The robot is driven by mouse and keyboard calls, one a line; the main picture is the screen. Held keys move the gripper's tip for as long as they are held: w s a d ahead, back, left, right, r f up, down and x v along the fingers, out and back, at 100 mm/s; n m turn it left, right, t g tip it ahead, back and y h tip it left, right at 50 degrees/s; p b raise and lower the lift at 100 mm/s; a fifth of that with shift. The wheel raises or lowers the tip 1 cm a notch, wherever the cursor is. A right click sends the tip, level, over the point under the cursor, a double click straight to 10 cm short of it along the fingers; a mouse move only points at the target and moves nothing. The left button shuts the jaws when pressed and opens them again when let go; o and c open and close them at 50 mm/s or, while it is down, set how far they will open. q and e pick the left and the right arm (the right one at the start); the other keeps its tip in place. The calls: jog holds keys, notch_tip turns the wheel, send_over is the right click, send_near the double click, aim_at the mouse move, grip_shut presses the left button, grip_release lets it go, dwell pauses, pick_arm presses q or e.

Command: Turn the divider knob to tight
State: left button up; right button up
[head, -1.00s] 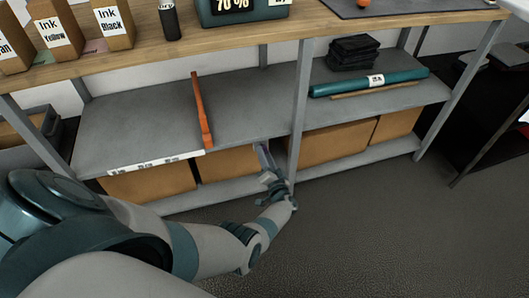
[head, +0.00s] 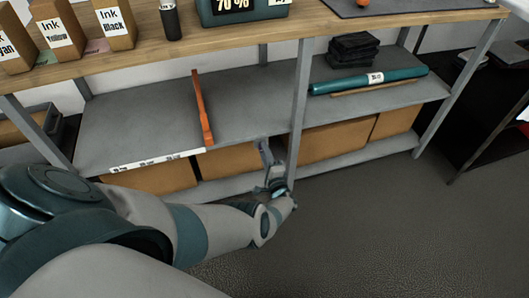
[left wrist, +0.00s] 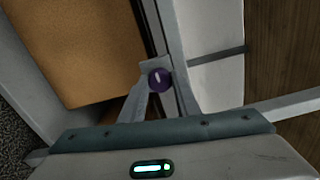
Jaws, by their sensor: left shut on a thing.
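The divider knob (left wrist: 159,79) is a small round purple knob with a pale pointer mark, in the middle of the left wrist view. My left gripper (left wrist: 161,84) is shut on the knob, with a finger on each side of it. In the head view my left gripper (head: 265,150) is at the front edge of the middle shelf, left of an upright post, and hides the knob. The orange divider (head: 203,112) stands on that shelf to the left. No tight marking is readable. My right gripper is out of view.
A metal post (head: 299,105) stands just right of my left gripper. Cardboard boxes (head: 335,141) sit on the lower shelf. A teal roll (head: 370,82) and folded black cloth (head: 353,50) lie on the right shelf. The floor (head: 380,230) in front is clear.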

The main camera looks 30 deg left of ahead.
pick_arm(q)
jog(key=shift+w+m, duration=0.1)
jog(key=shift+m, duration=0.3)
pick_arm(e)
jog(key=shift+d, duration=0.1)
pick_arm(q)
jog(key=o, duration=1)
jog(key=shift+o, duration=0.2)
jog(key=shift+s, duration=0.2)
